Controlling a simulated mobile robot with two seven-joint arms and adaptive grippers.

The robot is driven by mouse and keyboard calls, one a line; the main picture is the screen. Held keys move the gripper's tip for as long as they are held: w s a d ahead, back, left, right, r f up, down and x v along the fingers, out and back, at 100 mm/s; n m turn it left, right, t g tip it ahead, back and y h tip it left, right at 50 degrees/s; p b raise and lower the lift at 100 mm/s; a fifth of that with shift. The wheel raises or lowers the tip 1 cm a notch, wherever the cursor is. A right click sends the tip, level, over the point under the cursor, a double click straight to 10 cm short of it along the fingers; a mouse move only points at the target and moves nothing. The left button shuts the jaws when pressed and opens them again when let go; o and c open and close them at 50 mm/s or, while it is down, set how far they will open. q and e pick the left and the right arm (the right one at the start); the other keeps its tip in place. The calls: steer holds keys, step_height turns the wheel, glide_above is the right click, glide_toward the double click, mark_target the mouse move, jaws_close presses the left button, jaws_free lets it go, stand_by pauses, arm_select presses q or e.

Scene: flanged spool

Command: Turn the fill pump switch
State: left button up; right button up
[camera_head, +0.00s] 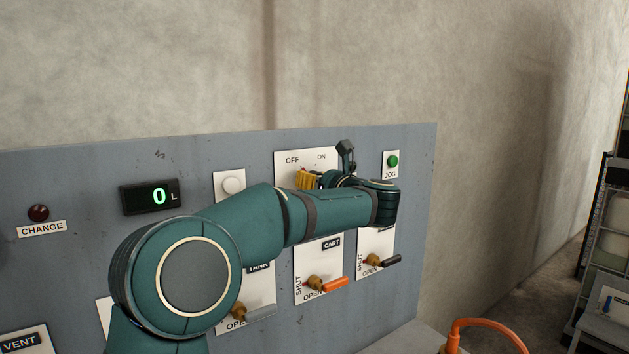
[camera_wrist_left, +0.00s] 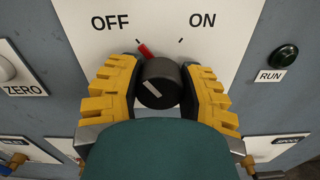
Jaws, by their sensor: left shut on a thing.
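The fill pump switch is a black round knob (camera_wrist_left: 158,84) with a white line and a red pointer, on a white plate (camera_wrist_left: 160,22) marked OFF and ON. The red pointer is up and to the left, at the OFF side. In the wrist view, the yellow fingers of my left gripper (camera_wrist_left: 160,92) stand on both sides of the knob, shut on it. In the head view, my left gripper (camera_head: 309,180) is at the same plate (camera_head: 290,158), and my arm and hand hide the knob. My right gripper is not in view.
A grey panel (camera_head: 100,170) carries a display reading 0 L (camera_head: 150,197), a white button (camera_head: 233,185) and a green button (camera_head: 392,161). Below are valve levers, one orange (camera_head: 335,283) and one black (camera_head: 391,260). An orange hose (camera_head: 490,323) is at the lower right.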

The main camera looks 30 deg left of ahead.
arm_select(q)
steer(key=m, duration=0.3)
steer(key=shift+r, duration=0.1)
steer(key=m+p, duration=0.1)
steer(key=m, duration=0.2)
steer(key=shift+m+p, duration=0.4)
steer(key=m+p, duration=0.1)
steer(key=m, duration=0.2)
steer(key=shift+r+m+p, duration=0.1)
steer(key=shift+m+p, duration=0.2)
steer(key=shift+p, duration=0.1)
steer(key=shift+m+p, duration=1.05)
steer(key=shift+m, duration=0.65)
steer(key=o, duration=1.2)
steer(key=shift+d, duration=0.1)
